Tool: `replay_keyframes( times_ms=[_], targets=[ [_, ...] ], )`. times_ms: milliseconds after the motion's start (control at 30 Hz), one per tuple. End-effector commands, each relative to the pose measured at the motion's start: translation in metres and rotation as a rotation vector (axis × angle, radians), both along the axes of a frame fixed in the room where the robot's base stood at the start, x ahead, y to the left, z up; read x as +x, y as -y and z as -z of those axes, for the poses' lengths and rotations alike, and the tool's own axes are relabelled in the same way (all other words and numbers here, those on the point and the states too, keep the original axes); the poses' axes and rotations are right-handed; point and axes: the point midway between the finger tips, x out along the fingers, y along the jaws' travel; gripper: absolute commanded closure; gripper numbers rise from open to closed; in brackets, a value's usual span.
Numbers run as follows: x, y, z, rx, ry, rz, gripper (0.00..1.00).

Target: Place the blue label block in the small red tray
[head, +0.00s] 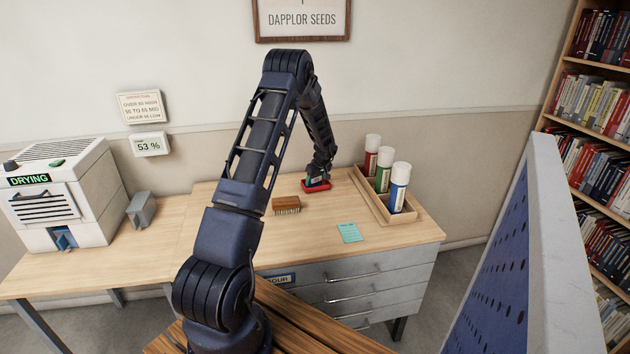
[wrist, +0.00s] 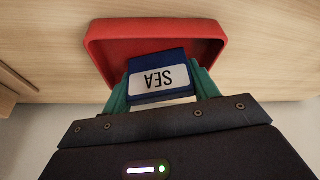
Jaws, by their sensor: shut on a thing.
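The blue label block (wrist: 157,65) has a white label reading "SEA", upside down in the wrist view. My gripper (wrist: 160,90) is shut on it, with a green finger on each side. The small red tray (wrist: 110,34) lies on the wooden desk, and the block is over or inside it; I cannot tell whether it touches the tray floor. In the head view my gripper (head: 317,178) points down at the red tray (head: 318,188) at the back of the desk. The block is mostly hidden there.
A brush (head: 286,205) and a teal note (head: 349,232) lie in front of the tray. A wooden box (head: 408,216) with several capped tubes stands to its right. A white dryer (head: 60,195) and a small grey object (head: 140,209) stand far left.

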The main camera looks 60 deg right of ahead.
Motion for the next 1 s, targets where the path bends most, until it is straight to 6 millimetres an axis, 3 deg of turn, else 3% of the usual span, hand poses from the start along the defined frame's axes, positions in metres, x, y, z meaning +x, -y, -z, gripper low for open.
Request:
replay_keyframes(
  times_ms=[267,300,367,733,1000],
  targets=[
    [0.000,0.000,0.001,0.000,0.000,0.000,0.63],
    [0.000,0.000,0.002,0.000,0.000,0.000,0.39],
    [0.000,0.000,0.002,0.000,0.000,0.000,0.31],
    [-0.001,0.000,-0.003,-0.001,0.001,0.000,0.31],
    [-0.015,-0.005,-0.043,-0.004,0.001,0.000,0.31]
  ],
)
